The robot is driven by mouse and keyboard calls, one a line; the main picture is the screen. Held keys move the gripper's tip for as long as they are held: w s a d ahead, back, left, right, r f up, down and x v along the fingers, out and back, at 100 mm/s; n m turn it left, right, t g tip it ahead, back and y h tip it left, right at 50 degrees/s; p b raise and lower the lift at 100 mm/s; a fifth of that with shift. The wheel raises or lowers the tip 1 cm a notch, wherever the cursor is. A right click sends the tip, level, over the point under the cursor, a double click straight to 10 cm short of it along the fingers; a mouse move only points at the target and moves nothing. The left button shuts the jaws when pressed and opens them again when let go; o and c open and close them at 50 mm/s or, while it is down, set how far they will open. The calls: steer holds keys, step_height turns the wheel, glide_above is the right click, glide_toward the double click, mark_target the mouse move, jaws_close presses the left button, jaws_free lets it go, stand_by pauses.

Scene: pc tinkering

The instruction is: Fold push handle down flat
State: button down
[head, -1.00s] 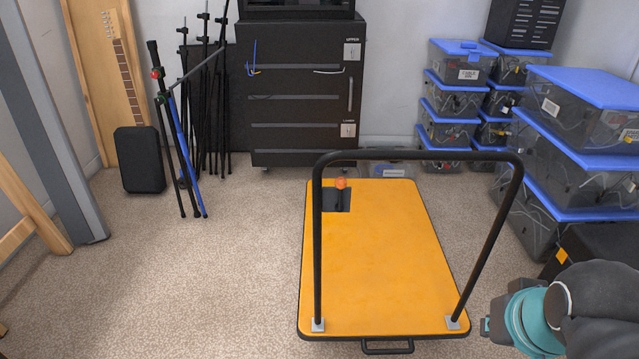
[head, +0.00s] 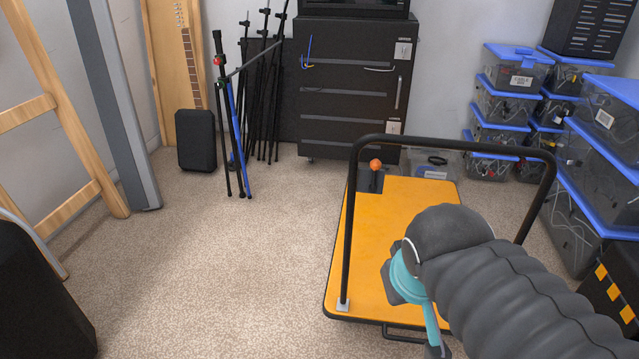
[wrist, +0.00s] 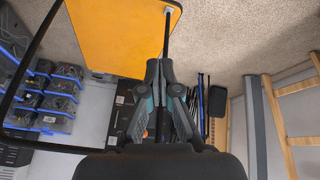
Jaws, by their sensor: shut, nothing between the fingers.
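The black push handle (head: 450,141) stands upright on the orange platform cart (head: 375,255) in the head view. Its left post rises from a metal bracket on the deck; the lower right post is hidden behind my arm. My gripper (head: 389,284) shows in front of the deck, to the right of the left post, its fingers mostly hidden by the wrist. In the wrist view, my gripper (wrist: 160,64) is shut and empty. The handle post (wrist: 168,38) lines up behind its fingertips there; whether they touch it, I cannot tell.
An orange knob (head: 376,164) stands at the deck's far end. A black drawer cabinet (head: 350,90) is behind the cart. Stacked blue-lidded bins (head: 500,105) are at the right. Black stands (head: 262,95) are at the back left. Carpet (head: 230,260) left of the cart is clear.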

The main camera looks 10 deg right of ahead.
steer(key=w+d+f+n+h+b, duration=0.3)
steer(key=d+f+h+b, duration=0.1)
steer(key=n+t+h+b, duration=0.4)
steer(key=n+t+b, duration=0.3)
steer(key=n+t, duration=0.3)
glide_toward(353, 171)
steer(key=shift+m+t, duration=0.3)
steer(key=shift+m, duration=0.4)
steer(key=x, duration=0.7)
steer(key=shift+d+f, duration=0.1)
steer(key=shift+f, duration=0.15)
steer(key=shift+w, duration=0.1)
